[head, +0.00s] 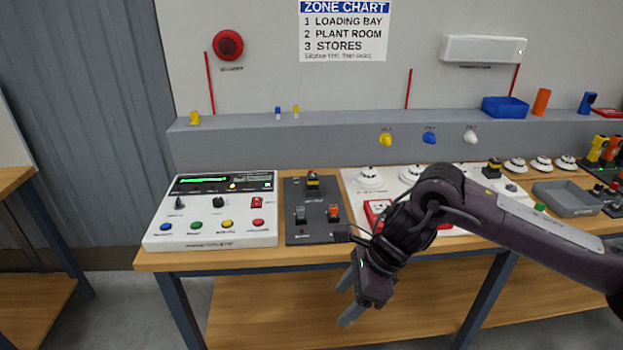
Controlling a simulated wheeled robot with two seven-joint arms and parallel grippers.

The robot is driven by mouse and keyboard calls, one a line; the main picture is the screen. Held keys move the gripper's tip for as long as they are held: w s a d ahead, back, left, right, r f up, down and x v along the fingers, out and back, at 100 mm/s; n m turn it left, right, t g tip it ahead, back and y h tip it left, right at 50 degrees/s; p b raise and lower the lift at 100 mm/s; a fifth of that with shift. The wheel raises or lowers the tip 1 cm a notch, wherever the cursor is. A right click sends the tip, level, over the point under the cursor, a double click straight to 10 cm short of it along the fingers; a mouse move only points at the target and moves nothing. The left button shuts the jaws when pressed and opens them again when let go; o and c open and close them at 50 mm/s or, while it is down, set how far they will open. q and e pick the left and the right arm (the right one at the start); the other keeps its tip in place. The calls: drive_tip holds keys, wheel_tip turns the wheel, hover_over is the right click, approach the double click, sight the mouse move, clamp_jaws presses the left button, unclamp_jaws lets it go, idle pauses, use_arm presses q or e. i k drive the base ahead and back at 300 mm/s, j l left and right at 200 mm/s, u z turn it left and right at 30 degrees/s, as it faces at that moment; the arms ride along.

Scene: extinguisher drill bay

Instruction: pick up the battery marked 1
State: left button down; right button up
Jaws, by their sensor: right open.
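A dark panel (291,236) on the bench carries a grey block (300,214), an orange-topped block (333,212) and a black-and-yellow block (313,182). Any of these may be a battery, but I cannot read a number 1 on them. More yellow, orange and black blocks (597,149) stand at the far right, also too small to read. My right gripper (346,298) is open and empty. My left gripper is not in view.
A white control panel (217,237) with coloured buttons fills the bench's left end. A white board (352,186) with round detectors lies behind my right arm, which hides part of it. A grey tray (566,199) is at right. A blue bin (505,107) stands on the ledge.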

sight(313, 179)
drive_tip(key=i, duration=1.8)
